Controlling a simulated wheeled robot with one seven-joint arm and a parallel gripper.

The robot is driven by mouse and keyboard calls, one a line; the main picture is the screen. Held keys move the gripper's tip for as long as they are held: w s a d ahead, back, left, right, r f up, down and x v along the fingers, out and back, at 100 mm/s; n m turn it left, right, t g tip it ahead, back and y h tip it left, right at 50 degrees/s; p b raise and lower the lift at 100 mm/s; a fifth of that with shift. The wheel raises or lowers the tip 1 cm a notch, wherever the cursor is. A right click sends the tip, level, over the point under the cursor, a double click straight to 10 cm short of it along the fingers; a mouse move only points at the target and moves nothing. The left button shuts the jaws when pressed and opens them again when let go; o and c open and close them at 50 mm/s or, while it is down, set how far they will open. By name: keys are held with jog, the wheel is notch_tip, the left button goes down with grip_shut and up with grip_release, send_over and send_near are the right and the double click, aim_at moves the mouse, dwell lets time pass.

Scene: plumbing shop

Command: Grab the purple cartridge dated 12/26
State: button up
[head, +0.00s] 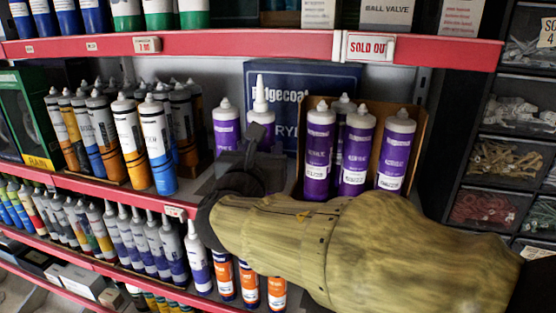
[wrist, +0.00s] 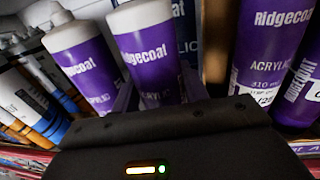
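Purple Ridgecoat cartridges stand on the middle shelf. One (head: 226,130) is at the left, and one with a long nozzle (head: 261,112) is just right of it, partly hidden by my gripper (head: 250,150). Several more, one of them at the front left (head: 318,155), stand in an open cardboard box. In the wrist view, my gripper (wrist: 158,92) is open, with a finger on either side of the lower part of a purple cartridge (wrist: 150,50). Whether the fingers touch it is unclear. Another cartridge (wrist: 82,62) is to its left. No date is clearly readable.
White, blue and orange cartridges (head: 157,145) crowd the shelf at left. The cardboard box (head: 418,125) is close at right. The upper shelf edge (head: 230,43), with a sold-out tag, runs overhead. Dark bins (head: 512,105) stand at far right.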

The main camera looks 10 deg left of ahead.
jog(key=c, duration=0.4)
jog(key=shift+r, duration=0.1)
jog(key=shift+r+b, duration=0.45)
jog(key=shift+r, duration=0.05)
jog(key=s+b, duration=0.6)
jog(key=s, duration=1.2)
jog(key=shift+d+r, duration=0.2)
jog(key=shift+d, duration=0.2)
